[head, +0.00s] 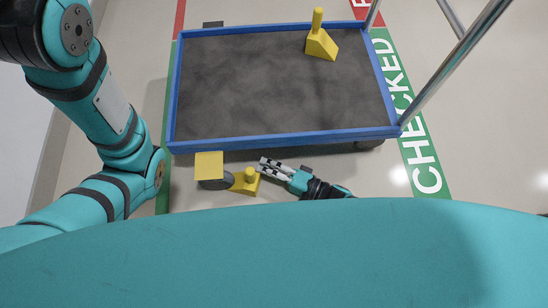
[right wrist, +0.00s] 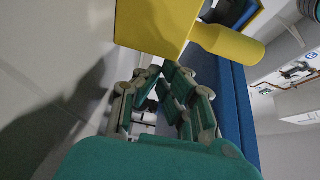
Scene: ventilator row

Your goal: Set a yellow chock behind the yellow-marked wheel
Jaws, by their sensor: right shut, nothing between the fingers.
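A yellow chock (head: 246,182) with a knobbed handle sits on the floor, close against the right side of the grey wheel (head: 215,184) under the yellow marker plate (head: 209,163). From above I cannot tell whether it touches the wheel. My right gripper (head: 263,167) is shut and empty just right of the chock's handle, apart from it. In the right wrist view the chock (right wrist: 158,22) looms at the top, beyond the closed fingers (right wrist: 165,72). A second yellow chock (head: 321,45) stands on the cart deck. My left arm shows, but its gripper is out of view.
The blue-rimmed cart (head: 290,142) with a dark grey deck stands just beyond my right gripper; its side also rises in the right wrist view (right wrist: 237,110). Metal posts stand on its right side. A green strip marked CHECKED (head: 412,130) runs along the floor at right.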

